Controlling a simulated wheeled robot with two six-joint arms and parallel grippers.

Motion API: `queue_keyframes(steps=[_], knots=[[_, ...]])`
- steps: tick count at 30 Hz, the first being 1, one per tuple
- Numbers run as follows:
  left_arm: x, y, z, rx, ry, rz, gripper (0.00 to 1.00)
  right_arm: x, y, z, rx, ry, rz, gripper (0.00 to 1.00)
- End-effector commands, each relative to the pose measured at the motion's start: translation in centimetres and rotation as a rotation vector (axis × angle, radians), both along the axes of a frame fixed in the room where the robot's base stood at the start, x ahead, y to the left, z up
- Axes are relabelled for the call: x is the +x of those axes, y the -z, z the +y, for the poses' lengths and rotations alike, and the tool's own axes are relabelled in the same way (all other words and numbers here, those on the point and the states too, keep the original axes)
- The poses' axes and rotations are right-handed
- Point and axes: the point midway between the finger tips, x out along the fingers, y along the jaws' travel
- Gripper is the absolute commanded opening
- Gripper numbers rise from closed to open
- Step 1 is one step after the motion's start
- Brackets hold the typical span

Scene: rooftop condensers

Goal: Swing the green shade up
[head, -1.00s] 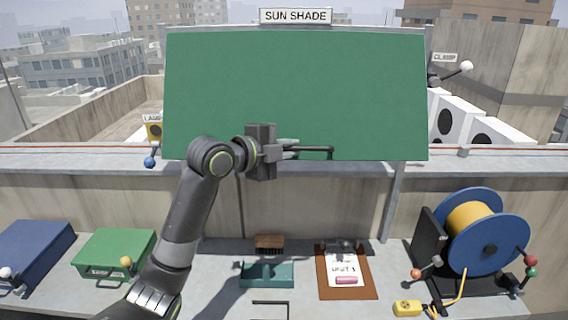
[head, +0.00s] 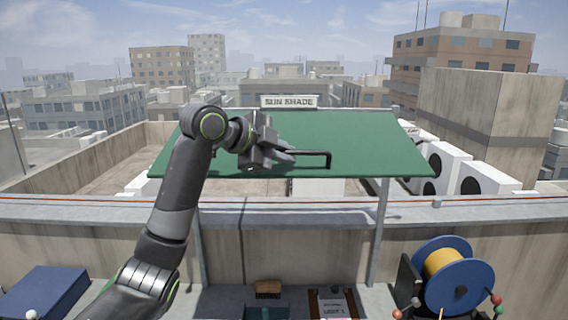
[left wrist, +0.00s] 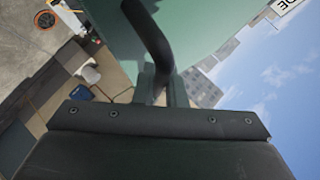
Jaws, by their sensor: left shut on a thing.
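The green shade (head: 350,135) is raised and tilted in the head view, its near edge lower than its far edge under the SUN SHADE sign (head: 290,101). A dark bar handle (head: 312,153) runs along its near edge. My left gripper (head: 284,154) is shut on the left part of this handle. In the left wrist view the handle (left wrist: 150,40) passes between the fingers (left wrist: 163,88), with the green shade (left wrist: 205,25) behind it. My right gripper is not in view.
Posts (head: 379,230) hold the shade above the parapet ledge (head: 465,208). Below are a blue box (head: 45,290), a brush (head: 268,287), a clipboard (head: 333,303) and a blue reel (head: 478,283). White condensers (head: 445,168) stand behind at the right. Open air surrounds the shade's near edge.

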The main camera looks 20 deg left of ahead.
Motion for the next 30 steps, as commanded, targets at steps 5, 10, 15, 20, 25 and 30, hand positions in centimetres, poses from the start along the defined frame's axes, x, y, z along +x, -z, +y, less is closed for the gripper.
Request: queue_keyframes(steps=[5, 10, 15, 20, 25, 30], knots=[[-0.1, -1.7, -0.1, -0.015, 0.0, 0.036, 0.0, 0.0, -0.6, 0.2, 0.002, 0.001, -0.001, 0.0], [-0.1, -2.1, -0.1, -0.019, 0.0, 0.051, 0.0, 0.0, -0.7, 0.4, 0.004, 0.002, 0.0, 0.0], [-0.1, -2.1, -0.1, -0.019, 0.0, 0.051, 0.0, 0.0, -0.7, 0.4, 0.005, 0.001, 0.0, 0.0], [-0.1, -2.1, -0.1, -0.019, -0.001, 0.05, 0.0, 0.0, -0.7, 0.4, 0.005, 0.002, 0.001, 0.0], [-0.1, -2.0, 0.0, -0.019, -0.002, 0.052, 0.3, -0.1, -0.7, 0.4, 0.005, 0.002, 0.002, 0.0], [-0.1, -2.0, 0.0, -0.018, -0.002, 0.054, 0.32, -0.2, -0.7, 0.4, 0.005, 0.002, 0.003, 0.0]])
